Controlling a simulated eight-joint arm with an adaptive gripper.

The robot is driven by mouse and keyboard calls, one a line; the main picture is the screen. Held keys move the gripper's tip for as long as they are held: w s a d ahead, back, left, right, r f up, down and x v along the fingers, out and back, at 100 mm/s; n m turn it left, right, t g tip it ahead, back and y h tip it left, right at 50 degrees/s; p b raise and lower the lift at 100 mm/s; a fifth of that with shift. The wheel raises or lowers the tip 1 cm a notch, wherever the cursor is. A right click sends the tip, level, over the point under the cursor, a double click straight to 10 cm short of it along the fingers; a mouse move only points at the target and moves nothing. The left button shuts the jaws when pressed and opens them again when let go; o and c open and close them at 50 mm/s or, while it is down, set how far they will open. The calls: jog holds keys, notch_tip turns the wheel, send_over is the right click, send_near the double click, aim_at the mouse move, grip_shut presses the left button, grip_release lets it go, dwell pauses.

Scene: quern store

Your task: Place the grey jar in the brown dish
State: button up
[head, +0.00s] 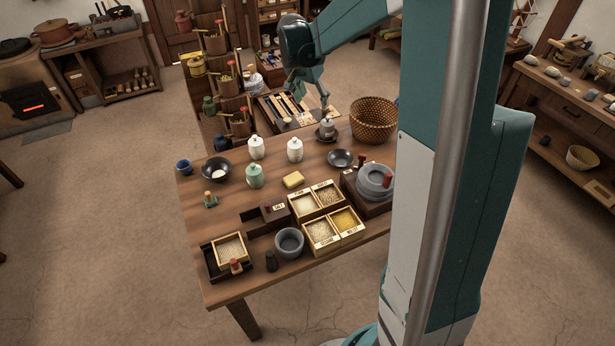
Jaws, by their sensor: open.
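The grey jar (327,125) is a small lidded jar near the far edge of the wooden table. It appears upright in the small dark brown dish (318,137), whose rim shows around its base. My gripper (311,106) is open and above the far table edge, up and to the left of the jar in the picture. Nothing shows between its fingers, and they look apart from the jar. The exact contact between jar and dish is too small to tell.
Two white jars (295,150), a green jar (255,176) and a dark grey bowl (341,158) stand nearby. A wicker basket (373,120) is right of the jar. Grain boxes (336,232), a stone quern (375,182) and a grey mortar (289,243) crowd the table's front and right.

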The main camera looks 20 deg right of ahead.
jog(key=s+a+r+n+t, duration=0.1)
jog(key=s+a+r+n, duration=0.2)
jog(key=s+a+r, duration=0.55)
jog(key=s+a+n+t+y, duration=0.1)
jog(key=s+a+n, duration=0.3)
jog(key=s, duration=1.1)
jog(key=s+a+f+n+t+y, duration=0.1)
jog(key=s+a+n, duration=0.3)
jog(key=s, duration=1.1)
jog(key=a+t+y, duration=0.1)
jog(key=a, duration=0.2)
jog(key=shift+s+a+n+t+y, duration=0.15)
jog(key=shift+a+n+t+y, duration=0.15)
jog(key=shift+n, duration=0.1)
